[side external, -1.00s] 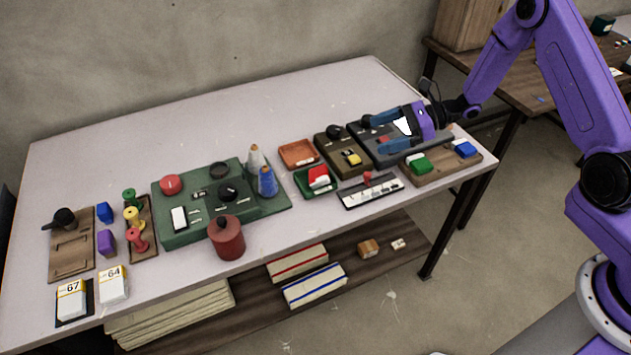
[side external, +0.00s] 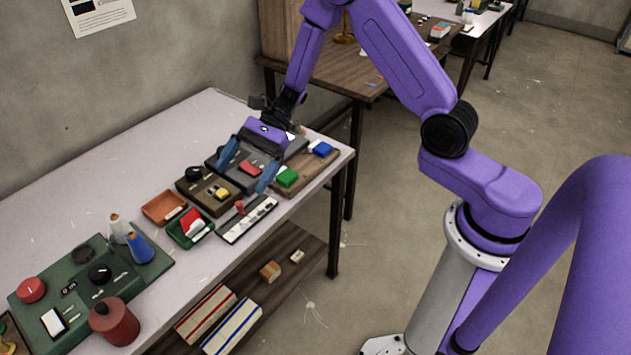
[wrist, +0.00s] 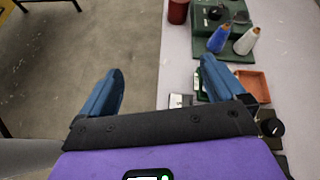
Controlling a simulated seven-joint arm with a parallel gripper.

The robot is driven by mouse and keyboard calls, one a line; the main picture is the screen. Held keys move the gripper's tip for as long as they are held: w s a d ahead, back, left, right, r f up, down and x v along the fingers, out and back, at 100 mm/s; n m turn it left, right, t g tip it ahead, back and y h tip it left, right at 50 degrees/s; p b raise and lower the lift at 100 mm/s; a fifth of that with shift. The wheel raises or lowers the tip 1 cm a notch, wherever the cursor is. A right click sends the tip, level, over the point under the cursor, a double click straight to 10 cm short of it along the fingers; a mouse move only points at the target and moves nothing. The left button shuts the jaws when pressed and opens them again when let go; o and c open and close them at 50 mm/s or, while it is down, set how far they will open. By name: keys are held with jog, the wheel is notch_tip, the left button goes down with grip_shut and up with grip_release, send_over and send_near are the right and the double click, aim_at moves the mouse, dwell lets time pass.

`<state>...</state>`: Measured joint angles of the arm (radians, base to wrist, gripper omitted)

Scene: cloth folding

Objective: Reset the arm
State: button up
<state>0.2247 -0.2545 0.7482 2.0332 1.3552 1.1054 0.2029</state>
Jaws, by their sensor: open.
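My gripper (side external: 247,165) is open, its two blue fingers apart, above the right end of the white table (side external: 197,118) in the side view. It hangs over a dark grey panel with a red switch, partly hiding it. I see nothing between the fingers. In the wrist view my gripper (wrist: 160,88) also has its fingers spread, with the floor and the table's edge beyond them. No cloth shows. Whether the fingertips touch the panel I cannot tell.
A wooden board (side external: 318,171) with green and blue blocks lies right of my gripper. A brown panel (side external: 208,190), an orange tray (side external: 163,207), a green tray (side external: 187,235) and a white strip (side external: 247,219) lie to its left. The back of the table is clear.

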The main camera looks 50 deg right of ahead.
jog(key=s+r+n+g+h, duration=0.3)
jog(key=s+n, duration=0.3)
jog(key=s, duration=0.2)
jog(key=s+r+n+g+h, duration=0.2)
jog(key=s+n+h, duration=0.1)
jog(key=s+n, duration=0.4)
jog(key=s+d+r+n+t+h, duration=0.2)
jog(key=s+d+n+t+h, duration=0.1)
jog(key=s+d+n, duration=0.2)
jog(key=s+d+r+n+t+h, duration=0.2)
jog(key=s+d+n, duration=0.3)
jog(key=s+n, duration=0.4)
jog(key=shift+s+r+n+t+h, duration=0.2)
jog(key=shift+r+n+t+h, duration=0.1)
jog(key=shift+t+h, duration=0.1)
